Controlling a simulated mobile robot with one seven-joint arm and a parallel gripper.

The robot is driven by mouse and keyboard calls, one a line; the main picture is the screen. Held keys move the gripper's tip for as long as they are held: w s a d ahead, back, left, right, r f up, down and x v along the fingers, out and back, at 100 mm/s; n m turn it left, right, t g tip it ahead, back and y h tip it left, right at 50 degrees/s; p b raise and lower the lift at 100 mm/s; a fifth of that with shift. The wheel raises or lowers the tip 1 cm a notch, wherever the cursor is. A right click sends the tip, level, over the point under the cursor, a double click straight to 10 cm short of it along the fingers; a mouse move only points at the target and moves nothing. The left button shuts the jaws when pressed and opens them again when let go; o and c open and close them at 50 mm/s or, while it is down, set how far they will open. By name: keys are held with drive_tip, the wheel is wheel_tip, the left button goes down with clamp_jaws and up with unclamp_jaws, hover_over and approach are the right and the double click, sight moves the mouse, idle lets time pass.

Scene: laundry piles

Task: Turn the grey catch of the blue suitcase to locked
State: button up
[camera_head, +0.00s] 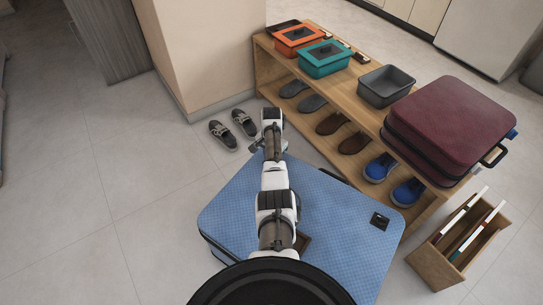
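The blue suitcase (340,220) lies flat on the floor, its textured blue side up, in front of the shelf. My gripper (266,147) is by the suitcase's far edge. Its fingers are too small and partly hidden to tell whether they are open or shut.
A wooden shelf (345,97) stands behind, holding orange (298,39), teal (324,60) and grey (386,87) bins, a maroon suitcase (450,125) and shoes. Grey shoes (233,130) sit by the wall. A wooden rack (440,270) stands at right. Floor at left is clear.

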idle(0.4)
drive_tip(key=o, duration=1)
wheel_tip(320, 180, up, 14)
drive_tip(key=shift+f+p, duration=0.1)
drive_tip(key=shift+p, duration=1.1)
